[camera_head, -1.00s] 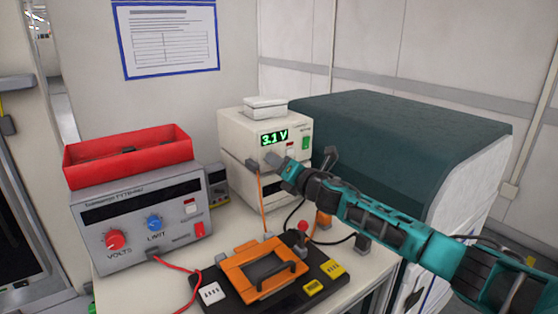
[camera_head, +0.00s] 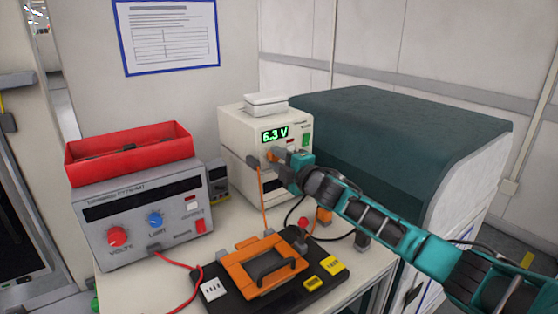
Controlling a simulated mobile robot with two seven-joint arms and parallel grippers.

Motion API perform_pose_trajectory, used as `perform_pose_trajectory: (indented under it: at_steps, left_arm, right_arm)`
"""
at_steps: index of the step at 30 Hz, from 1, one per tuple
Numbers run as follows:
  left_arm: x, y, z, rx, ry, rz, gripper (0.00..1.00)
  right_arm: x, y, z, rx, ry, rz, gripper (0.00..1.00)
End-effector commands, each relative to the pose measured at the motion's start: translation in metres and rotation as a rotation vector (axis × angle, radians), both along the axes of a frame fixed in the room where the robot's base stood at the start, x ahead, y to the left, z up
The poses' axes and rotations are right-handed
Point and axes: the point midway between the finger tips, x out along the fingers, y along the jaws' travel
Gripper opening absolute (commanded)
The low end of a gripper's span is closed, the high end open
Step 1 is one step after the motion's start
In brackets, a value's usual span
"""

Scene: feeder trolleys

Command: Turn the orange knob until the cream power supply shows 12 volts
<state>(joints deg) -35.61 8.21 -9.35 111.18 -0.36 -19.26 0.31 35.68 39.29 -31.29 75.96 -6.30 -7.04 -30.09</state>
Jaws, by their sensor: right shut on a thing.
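The cream power supply (camera_head: 237,134) stands at the back of the bench, and its green display (camera_head: 274,135) reads 6.3 V. The orange knob (camera_head: 272,154) is on its front, below the display, and is mostly hidden by my gripper. My right gripper (camera_head: 277,156) reaches in from the right and is shut on the orange knob. My left gripper is not in view.
A grey supply (camera_head: 140,225) with red and blue knobs stands at left, with a red bin (camera_head: 128,150) on top. An orange and black fixture (camera_head: 262,268) lies in front. A dark green-topped cabinet (camera_head: 400,130) stands at right. Cables cross the bench.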

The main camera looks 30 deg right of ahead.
Motion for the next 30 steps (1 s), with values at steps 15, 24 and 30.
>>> perform_pose_trajectory:
  at_steps: [15,24,30]
  left_arm:
    - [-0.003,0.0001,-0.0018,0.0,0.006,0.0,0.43]
    - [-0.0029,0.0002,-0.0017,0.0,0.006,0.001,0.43]
    - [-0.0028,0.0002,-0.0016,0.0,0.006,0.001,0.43]
  right_arm:
    - [0.0001,-0.0012,0.0009,0.488,0.069,-0.002,0.03]
    - [0.0002,-0.0016,0.0012,0.771,0.107,-0.003,0.03]
    - [0.0001,-0.0016,0.0008,0.96,0.135,-0.003,0.03]
